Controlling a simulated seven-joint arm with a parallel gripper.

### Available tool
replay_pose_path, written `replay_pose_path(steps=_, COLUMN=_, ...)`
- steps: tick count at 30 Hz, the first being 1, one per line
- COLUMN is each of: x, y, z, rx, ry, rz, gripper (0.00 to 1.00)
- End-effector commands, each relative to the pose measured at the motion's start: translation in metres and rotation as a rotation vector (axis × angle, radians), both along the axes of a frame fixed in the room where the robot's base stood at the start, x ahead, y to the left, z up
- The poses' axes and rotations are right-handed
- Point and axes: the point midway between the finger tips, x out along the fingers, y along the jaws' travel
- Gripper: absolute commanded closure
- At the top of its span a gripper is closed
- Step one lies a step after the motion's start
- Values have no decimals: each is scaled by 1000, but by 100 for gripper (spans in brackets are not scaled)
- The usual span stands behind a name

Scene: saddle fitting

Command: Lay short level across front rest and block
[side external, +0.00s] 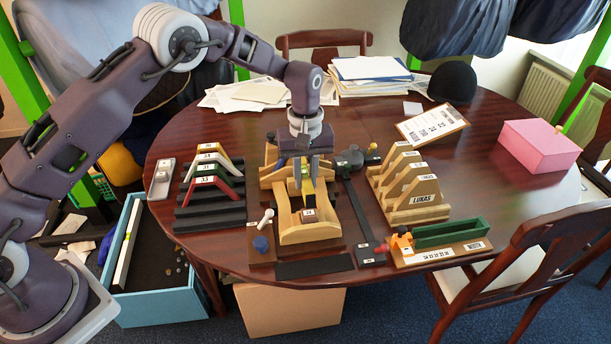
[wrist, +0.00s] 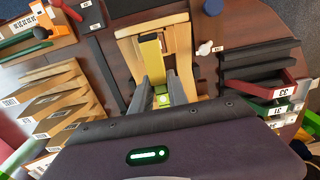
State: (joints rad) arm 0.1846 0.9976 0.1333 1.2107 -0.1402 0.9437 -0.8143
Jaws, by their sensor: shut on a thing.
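My gripper (side external: 306,184) points down over the middle of the wooden fixture, its fingers shut on the short level. The level is a yellow bar (side external: 308,187); in the wrist view it (wrist: 151,58) runs forward from between the fingers (wrist: 168,97), with a bright green part near them. A pale wooden rest (side external: 310,234) with a curved front and upright sides stands at the front of the fixture. A small dark labelled block (side external: 309,214) shows just below the level's front end. The fingers partly hide the level, and I cannot tell whether it touches the rest or block.
Left are dark stepped racks with coloured angle pieces (side external: 213,183) and a white-handled tool (side external: 265,220). Right are a dark bar (side external: 361,215), wooden arches labelled LUKAS (side external: 413,196) and a board with a green trough (side external: 450,232). A black mat (side external: 314,266) lies clear in front.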

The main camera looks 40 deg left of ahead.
Motion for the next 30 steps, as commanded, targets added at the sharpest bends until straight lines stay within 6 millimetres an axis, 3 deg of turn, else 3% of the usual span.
replay_pose_path(steps=14, x=0, y=0, z=-1, rx=0, ry=0, rz=0, gripper=100)
replay_pose_path(steps=30, x=0, y=0, z=-16, rx=-1, ry=-1, rz=0, gripper=100)
